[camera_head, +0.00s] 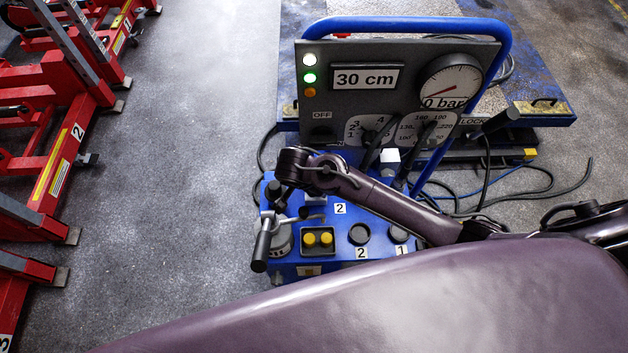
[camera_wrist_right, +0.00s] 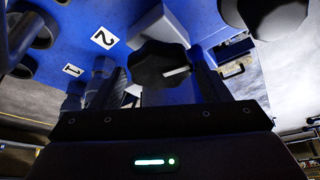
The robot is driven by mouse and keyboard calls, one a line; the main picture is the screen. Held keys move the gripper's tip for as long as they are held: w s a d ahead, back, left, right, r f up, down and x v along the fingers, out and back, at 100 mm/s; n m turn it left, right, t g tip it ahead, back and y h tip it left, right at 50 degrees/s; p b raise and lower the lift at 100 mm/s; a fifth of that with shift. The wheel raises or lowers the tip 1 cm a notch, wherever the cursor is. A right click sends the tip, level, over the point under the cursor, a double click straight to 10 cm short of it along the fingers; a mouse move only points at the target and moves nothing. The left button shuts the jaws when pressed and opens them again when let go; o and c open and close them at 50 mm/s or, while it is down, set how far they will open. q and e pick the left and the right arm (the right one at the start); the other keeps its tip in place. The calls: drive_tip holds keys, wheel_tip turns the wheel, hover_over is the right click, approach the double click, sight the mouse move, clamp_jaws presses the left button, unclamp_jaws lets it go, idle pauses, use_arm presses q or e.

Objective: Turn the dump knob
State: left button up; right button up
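In the right wrist view a black knob (camera_wrist_right: 160,65) with a white pointer line is framed between the fingers of my right gripper (camera_wrist_right: 160,85). The fingers stand apart on either side of it; whether they touch it is hard to see. It sits by the blue control box, which also shows in the head view (camera_head: 330,255). I cannot match this knob to one in the head view with certainty. My purple arm link (camera_head: 385,200) crosses above the box there. No left gripper can be made out.
The grey panel (camera_head: 345,105) shows "30 cm", a gauge and several controls. A blue tubular handle (camera_head: 410,25) frames it. A black-handled lever (camera_head: 262,245) stands at the box's left. Cables lie on the right. Red stands (camera_head: 75,130) line the left; floor between is clear.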

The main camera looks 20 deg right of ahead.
drive_tip(key=c, duration=0.6)
drive_tip(key=m+p, duration=0.1)
drive_tip(key=m, duration=0.1)
drive_tip(key=m+g+p, duration=0.1)
drive_tip(key=m, duration=0.1)
drive_tip(key=shift+w+a+r+g+h, duration=0.15)
drive_tip(key=shift+g+h, duration=0.15)
drive_tip(key=shift+w+m+g+p, duration=0.1)
drive_tip(key=shift+m+g+p, duration=0.4)
drive_tip(key=shift+m+p, duration=0.9)
drive_tip(key=shift+m+b, duration=0.3)
drive_tip(key=shift+m, duration=0.2)
drive_tip(key=o, duration=1)
